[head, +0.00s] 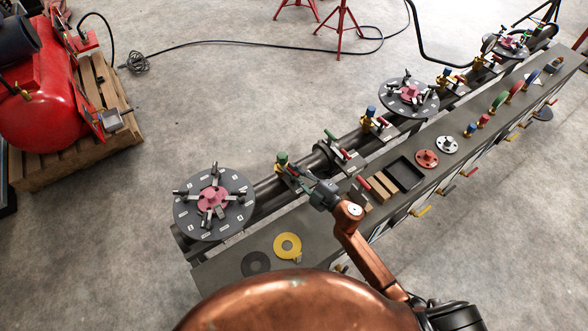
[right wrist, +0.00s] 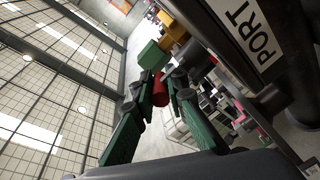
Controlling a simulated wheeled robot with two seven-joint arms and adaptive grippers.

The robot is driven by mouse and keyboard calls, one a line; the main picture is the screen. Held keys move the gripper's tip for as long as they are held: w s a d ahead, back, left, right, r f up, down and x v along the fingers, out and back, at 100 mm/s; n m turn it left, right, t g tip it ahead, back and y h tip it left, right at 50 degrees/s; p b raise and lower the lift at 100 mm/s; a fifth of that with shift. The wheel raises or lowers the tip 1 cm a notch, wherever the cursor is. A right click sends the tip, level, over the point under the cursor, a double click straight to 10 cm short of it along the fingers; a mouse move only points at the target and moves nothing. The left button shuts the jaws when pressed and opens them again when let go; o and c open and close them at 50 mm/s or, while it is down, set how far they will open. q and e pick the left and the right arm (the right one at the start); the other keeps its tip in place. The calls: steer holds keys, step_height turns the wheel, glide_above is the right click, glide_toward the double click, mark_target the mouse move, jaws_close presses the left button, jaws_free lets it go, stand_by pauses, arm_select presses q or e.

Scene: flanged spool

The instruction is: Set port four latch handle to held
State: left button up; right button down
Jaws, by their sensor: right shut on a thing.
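The spool's dark pipe (head: 265,187) runs diagonally along the bench, with round flanges and valves on it. A valve with a green cap (head: 282,158) and a small red handle (head: 293,171) stands near the nearest flange. My right gripper (head: 303,176) reaches this valve from the right. In the right wrist view, its dark green fingers (right wrist: 155,103) are shut on the red handle (right wrist: 161,88), with the green cap (right wrist: 151,54) just beyond. A white label (right wrist: 250,30) reads "PORT"; its number is out of frame. My left gripper is not in view.
The grey bench (head: 462,128) holds a black tray (head: 405,174), wooden blocks (head: 381,187), a yellow ring (head: 287,246) and other flanges. Another red-handled valve (head: 344,153) stands close behind my gripper. A red compressor (head: 45,100) sits on a pallet at left.

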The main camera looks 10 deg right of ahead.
steer(key=shift+m+t+h, duration=0.8)
steer(key=shift+m+h, duration=0.3)
steer(key=shift+h, duration=0.7)
steer(key=c, duration=2.2)
jaws_free()
steer(key=v, duration=1.2)
steer(key=shift+d+f, duration=0.1)
steer(key=shift+d, duration=0.1)
